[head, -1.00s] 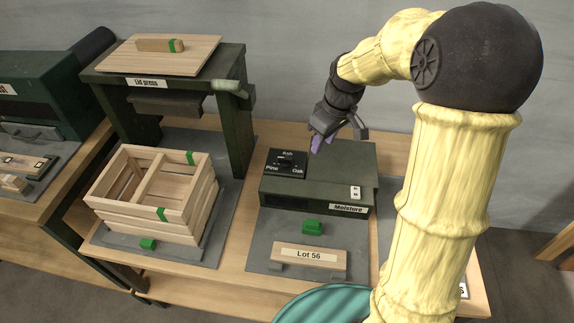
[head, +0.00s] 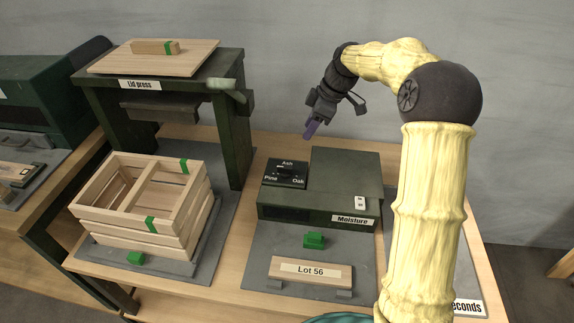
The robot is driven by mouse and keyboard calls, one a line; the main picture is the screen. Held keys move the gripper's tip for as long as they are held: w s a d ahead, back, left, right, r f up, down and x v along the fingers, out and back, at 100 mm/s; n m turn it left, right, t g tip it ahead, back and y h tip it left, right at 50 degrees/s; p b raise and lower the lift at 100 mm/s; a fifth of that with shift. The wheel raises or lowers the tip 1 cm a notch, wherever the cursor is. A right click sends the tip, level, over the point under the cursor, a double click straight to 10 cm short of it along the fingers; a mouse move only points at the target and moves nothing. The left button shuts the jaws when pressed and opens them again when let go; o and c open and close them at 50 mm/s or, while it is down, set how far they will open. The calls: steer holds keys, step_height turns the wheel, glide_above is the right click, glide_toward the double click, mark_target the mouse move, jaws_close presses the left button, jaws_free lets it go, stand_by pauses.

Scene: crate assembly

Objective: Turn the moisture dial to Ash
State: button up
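The Moisture box (head: 345,180) is a dark green block on a grey mat. A black dial panel (head: 286,173) on its top left bears the words Ash at the top, Pine at lower left and Oak at lower right. The small dial knob sits in the panel's middle; its pointing direction is too small to tell. I see nothing held.
A board labelled Lot 56 (head: 311,270) and a green block (head: 314,240) lie in front of the box. The air above the box is free.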

mark_target(285, 167)
steer(key=x, duration=1.7)
steer(key=shift+d+b, duration=0.15)
steer(key=shift+b, duration=0.15)
jaws_close()
